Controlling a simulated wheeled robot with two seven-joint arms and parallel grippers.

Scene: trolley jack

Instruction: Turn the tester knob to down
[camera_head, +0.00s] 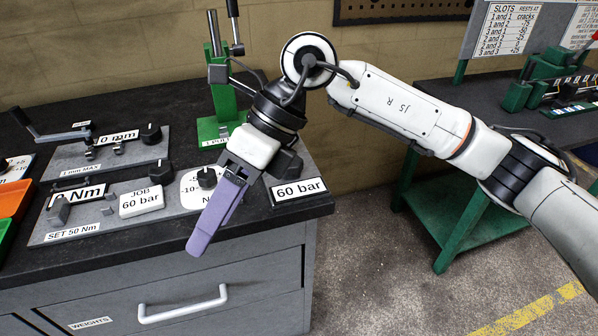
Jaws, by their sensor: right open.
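My right gripper (199,243) comes in from the right with purple fingers hanging over the front edge of the bench. It is open, and its fingers overlap in this view. I see nothing between them. Several black knobs show on the bench; no readable label says "tester". A second knob (161,172) stands behind the "JOB 60 bar" sign (141,201). A third knob (151,134) is on the rear plate. My left gripper is out of view.
A "60 bar" sign (299,191) stands at the bench's right corner. A green hand pump (222,103) with upright levers stands behind the gripper. A drawer handle (182,304) sticks out below.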

